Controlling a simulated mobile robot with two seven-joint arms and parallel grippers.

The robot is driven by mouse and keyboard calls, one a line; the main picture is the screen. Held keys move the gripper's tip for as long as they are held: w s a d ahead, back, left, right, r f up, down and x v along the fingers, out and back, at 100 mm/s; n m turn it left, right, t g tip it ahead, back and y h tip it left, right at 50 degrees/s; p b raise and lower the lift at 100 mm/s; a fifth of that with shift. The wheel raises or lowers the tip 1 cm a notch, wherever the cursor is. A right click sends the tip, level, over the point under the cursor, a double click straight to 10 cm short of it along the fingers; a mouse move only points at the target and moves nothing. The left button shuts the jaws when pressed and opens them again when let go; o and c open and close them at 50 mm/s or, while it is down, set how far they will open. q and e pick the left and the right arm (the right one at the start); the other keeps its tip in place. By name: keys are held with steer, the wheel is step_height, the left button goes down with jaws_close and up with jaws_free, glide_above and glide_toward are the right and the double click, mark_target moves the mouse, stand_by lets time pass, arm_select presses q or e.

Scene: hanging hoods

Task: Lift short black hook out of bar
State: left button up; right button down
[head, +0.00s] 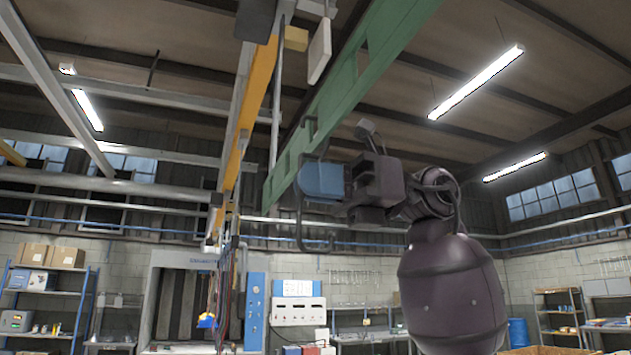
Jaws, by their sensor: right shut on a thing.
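The short black hook (299,221) is a thin bent bar with a small bend at its top and a J-shaped lower end. It stands against the green slotted bar (345,95), near that bar's lower end. A blue block (322,181) sits beside the hook's shank and looks like its grip. My right gripper (349,182) comes from the right and is shut on this block. The top bend overlaps the green bar's edge; I cannot tell whether it is still in a slot. My left gripper is not in view.
A yellow beam (252,105) runs to the left of the green bar, with a pale plate (320,51) hanging between them near the top. Cables (222,295) hang below. Shelves (48,300) and a blue-white cabinet (254,312) stand far below. Open air surrounds the hook's lower end.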

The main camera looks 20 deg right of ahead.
steer(key=shift+d, duration=0.2)
steer(key=shift+d, duration=1.65)
steer(key=d+p, duration=0.1)
steer(key=d, duration=0.9)
steer(key=shift+w+r, duration=0.2)
steer(key=shift+w, duration=0.05)
